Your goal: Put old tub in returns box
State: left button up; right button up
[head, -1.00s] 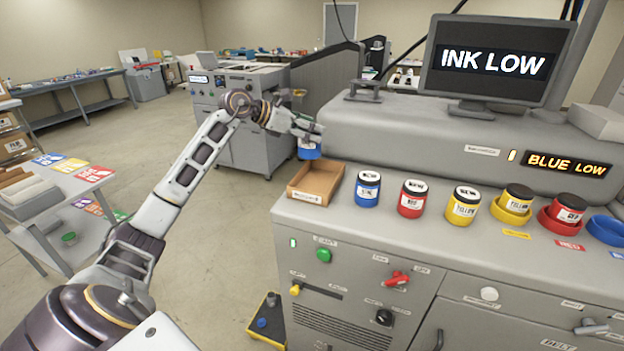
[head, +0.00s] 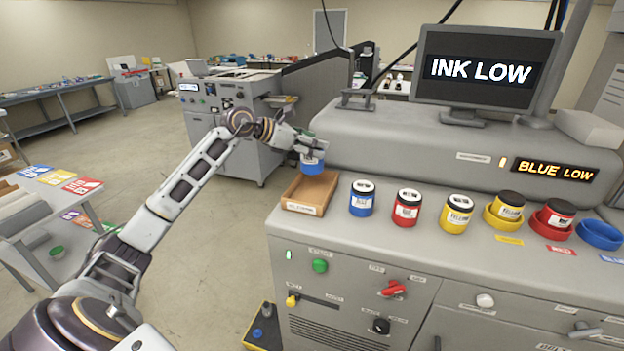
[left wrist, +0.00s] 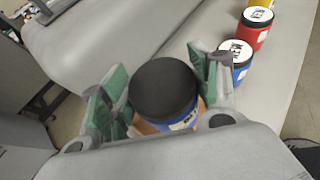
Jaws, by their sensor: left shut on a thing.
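My left gripper (head: 309,150) is shut on a blue tub with a dark lid (head: 312,165) and holds it over the back part of the brown returns box (head: 311,194). In the left wrist view the tub (left wrist: 164,92) sits upright between the green-padded fingers (left wrist: 158,98), and a little of the box shows below it. The box is an open shallow tray on the left end of the machine top; its inside looks empty. A second blue tub (head: 362,198) with a white-labelled lid stands right of the box. My right gripper is not in view.
A red tub (head: 406,209) and a yellow tub (head: 456,213) stand along the machine top. Right of them, yellow and red holders carry tubs, and the blue holder (head: 600,234) is empty. The monitor (head: 484,72) reads INK LOW, and a panel reads BLUE LOW.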

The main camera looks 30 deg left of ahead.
aim_at(312, 172)
pick_arm(q)
jog(key=shift+f+p, duration=0.4)
jog(key=shift+f, duration=2.25)
jog(key=shift+f+p, duration=0.35)
jog(key=shift+f, duration=1.5)
jog(key=shift+f, duration=0.15)
jog(key=o, duration=1.1)
jog(key=shift+c, duration=0.2)
